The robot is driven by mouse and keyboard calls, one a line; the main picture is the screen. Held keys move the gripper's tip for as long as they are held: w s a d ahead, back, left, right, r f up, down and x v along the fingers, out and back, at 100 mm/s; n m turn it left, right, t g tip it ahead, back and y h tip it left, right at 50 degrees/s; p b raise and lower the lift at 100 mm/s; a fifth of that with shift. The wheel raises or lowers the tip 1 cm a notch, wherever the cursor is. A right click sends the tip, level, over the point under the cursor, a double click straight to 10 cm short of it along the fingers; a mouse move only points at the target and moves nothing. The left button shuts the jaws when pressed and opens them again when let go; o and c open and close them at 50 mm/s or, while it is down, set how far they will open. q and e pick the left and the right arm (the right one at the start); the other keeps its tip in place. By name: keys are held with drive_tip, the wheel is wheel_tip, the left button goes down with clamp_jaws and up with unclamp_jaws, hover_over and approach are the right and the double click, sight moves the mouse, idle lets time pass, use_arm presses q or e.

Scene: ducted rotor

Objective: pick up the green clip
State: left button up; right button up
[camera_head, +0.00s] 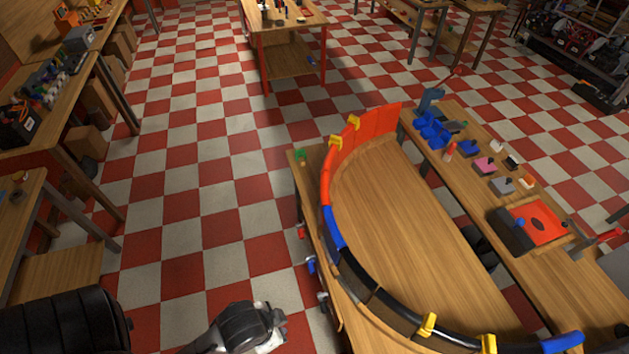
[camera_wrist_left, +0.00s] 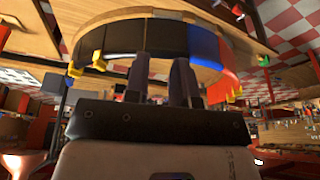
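The small green clip (camera_head: 301,155) sits at the far left corner of the curved-wall table (camera_head: 310,170), just outside the red end of the wall. A small green spot at the right in the left wrist view may be the same clip, but it is too small to tell. My left gripper (camera_wrist_left: 162,68) shows two dark fingers apart with nothing between them. In the head view my left wrist (camera_head: 245,328) is at the bottom edge, over the floor left of the table and well short of the clip. My right gripper is not in view.
The curved wall has red (camera_head: 365,135), blue (camera_head: 332,228) and black (camera_head: 358,277) panels with yellow clips (camera_head: 352,122) on it. Coloured clips hang on the table's left edge. A side bench (camera_head: 480,200) holds blue parts and small blocks. Checkered floor is free left of the table.

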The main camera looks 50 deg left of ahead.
use_arm(q)
drive_tip(key=o, duration=1.3)
